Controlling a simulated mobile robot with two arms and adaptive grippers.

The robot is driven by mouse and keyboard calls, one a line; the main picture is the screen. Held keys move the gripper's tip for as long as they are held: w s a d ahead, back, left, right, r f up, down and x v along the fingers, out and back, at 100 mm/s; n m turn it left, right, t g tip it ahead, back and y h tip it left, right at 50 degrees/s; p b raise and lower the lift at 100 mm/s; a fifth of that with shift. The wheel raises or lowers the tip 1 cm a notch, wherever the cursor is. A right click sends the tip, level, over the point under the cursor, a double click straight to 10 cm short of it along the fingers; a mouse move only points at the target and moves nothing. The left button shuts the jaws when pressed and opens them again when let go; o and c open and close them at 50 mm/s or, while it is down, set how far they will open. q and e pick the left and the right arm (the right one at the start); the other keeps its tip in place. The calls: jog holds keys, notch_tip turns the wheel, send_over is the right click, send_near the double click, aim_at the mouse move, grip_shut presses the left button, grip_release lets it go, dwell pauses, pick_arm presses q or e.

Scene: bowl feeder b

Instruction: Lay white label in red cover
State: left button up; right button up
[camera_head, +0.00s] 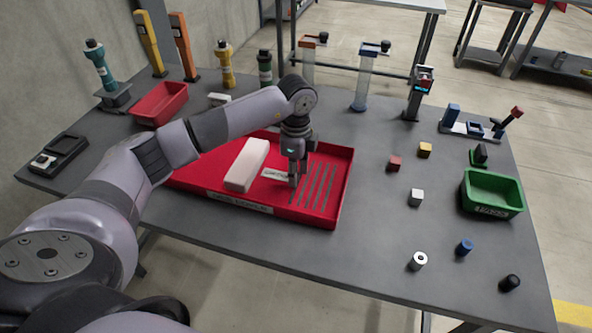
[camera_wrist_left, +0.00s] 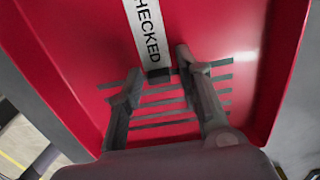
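The red cover (camera_head: 330,200) is a large, shallow red tray with several dark slots on its right side; it fills much of the left wrist view (camera_wrist_left: 70,40). The white label (camera_head: 274,174) lies in it beside a white block. In the left wrist view the label (camera_wrist_left: 146,30) reads "CHECKED", and its near end lies between my fingertips. My left gripper (camera_head: 296,182) points down inside the cover, just right of the label. Its fingers (camera_wrist_left: 158,80) are apart, with a gap seen on each side of the label's end. My right gripper is not in view.
The white block (camera_head: 247,165) lies left of the label in the cover. A small red bin (camera_head: 160,104) stands behind left, a green bin (camera_head: 492,193) at right. Small blocks such as a white cube (camera_head: 416,197) dot the right side. The table's front middle is clear.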

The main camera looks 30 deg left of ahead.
pick_arm(q)
jog(key=shift+o, duration=0.4)
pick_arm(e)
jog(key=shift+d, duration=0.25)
pick_arm(q)
jog(key=shift+r, duration=0.1)
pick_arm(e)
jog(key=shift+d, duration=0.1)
pick_arm(q)
jog(key=shift+r, duration=0.2)
notch_tip(320, 180, up, 12)
jog(key=shift+b, duration=0.4)
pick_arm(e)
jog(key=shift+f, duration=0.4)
pick_arm(q)
jog(key=shift+f, duration=0.1)
